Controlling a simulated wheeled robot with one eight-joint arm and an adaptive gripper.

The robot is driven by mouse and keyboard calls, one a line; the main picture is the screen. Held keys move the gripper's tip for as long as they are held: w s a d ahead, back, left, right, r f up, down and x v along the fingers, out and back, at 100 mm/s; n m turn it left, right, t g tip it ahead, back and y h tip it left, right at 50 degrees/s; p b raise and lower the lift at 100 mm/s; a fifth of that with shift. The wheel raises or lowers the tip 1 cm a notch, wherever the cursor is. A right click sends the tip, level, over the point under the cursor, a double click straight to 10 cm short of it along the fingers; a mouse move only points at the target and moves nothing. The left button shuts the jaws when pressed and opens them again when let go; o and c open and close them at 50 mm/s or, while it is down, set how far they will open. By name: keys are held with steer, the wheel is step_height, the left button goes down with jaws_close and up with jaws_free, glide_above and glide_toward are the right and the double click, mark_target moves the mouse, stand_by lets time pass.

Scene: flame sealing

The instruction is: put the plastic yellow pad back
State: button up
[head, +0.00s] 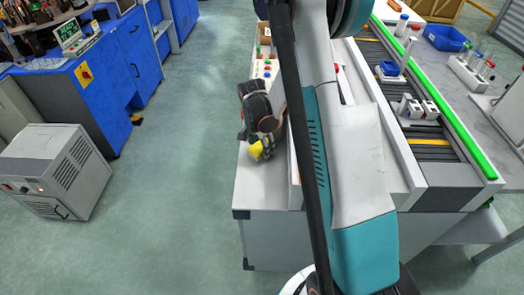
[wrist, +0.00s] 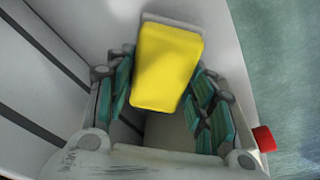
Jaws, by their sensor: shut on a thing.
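The yellow pad (wrist: 167,68) is a flat block with rounded corners, held between the fingers of my gripper (wrist: 160,85) in the wrist view. The teal finger pads press on its left and right sides. In the head view my gripper (head: 261,147) is over the left edge of the white bench, with the yellow pad (head: 257,150) showing small at its tip. I cannot tell whether the pad touches the bench top. A pale grey edge shows just behind the pad's far end in the wrist view.
The white bench top (head: 262,185) is bare in front of my gripper. A panel with coloured buttons (head: 265,68) lies behind it. A conveyor (head: 430,150) with a green rail runs to the right. A grey machine (head: 50,170) stands on the floor at left.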

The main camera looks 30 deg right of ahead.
steer(key=shift+f, duration=0.95)
steer(key=shift+f+b, duration=0.2)
steer(key=shift+b, duration=0.15)
steer(key=o, duration=1.3)
steer(key=shift+r, duration=0.15)
